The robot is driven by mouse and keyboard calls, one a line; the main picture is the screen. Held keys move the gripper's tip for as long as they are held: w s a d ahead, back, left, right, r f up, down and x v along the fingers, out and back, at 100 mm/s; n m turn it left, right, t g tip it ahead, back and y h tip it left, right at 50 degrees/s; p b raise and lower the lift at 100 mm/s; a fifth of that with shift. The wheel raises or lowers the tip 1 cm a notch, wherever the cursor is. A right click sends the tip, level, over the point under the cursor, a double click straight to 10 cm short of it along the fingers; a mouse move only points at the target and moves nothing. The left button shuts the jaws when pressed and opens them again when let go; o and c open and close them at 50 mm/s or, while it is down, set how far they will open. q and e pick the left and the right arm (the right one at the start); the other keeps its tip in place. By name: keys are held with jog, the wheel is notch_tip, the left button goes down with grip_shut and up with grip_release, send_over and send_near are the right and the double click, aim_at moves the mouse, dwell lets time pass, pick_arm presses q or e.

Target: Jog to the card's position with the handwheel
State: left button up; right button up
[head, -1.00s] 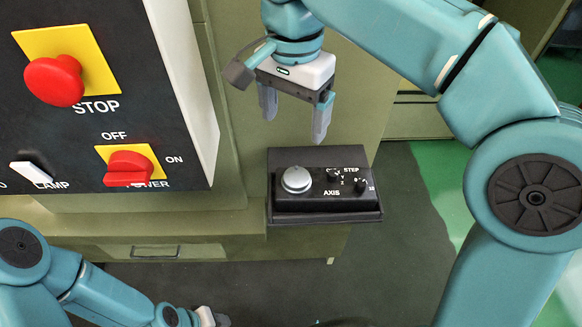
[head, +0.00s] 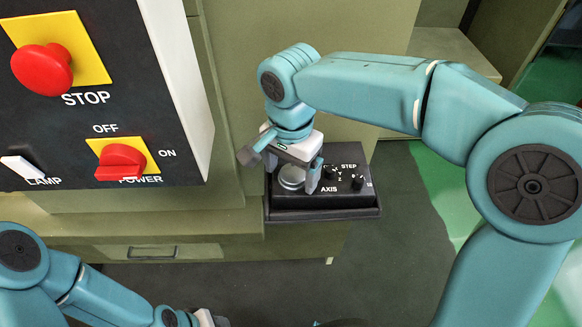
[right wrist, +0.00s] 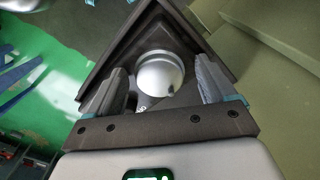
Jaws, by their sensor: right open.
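The handwheel is a round silver knob (head: 291,174) on a black control box (head: 330,205) marked AXIS and STEP. My right gripper (head: 292,180) is open over the knob, pointing down. In the right wrist view the knob (right wrist: 160,74) shows between the two open fingers (right wrist: 162,88), with a gap on each side. I cannot tell how far down the fingers reach around it. My left gripper (head: 207,318) shows only in part at the bottom edge, and its jaws are hidden. I see no card in these views.
Two small black selector knobs (head: 344,178) sit right of the handwheel on the box. The machine panel at left has a red STOP button (head: 42,68) and a red POWER switch (head: 120,160). A drawer (head: 140,252) is below. Dark floor (head: 400,260) lies to the right.

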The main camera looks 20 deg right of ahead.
jog(key=shift+s+d, duration=0.1)
jog(key=shift+d, duration=0.05)
jog(key=c, duration=1.1)
jog(key=shift+o, duration=0.2)
jog(key=shift+r, duration=0.1)
jog(key=n, duration=0.4)
jog(key=shift+p, duration=0.3)
jog(key=n, duration=0.5)
jog(key=shift+d+p, duration=0.15)
jog(key=shift+p, duration=0.2)
jog(key=n, duration=0.4)
jog(key=shift+d+n+p, duration=0.1)
jog(key=shift+n+p, duration=0.2)
jog(key=shift+n, duration=0.1)
jog(key=shift+n+p, duration=0.3)
jog(key=shift+n, duration=1.6)
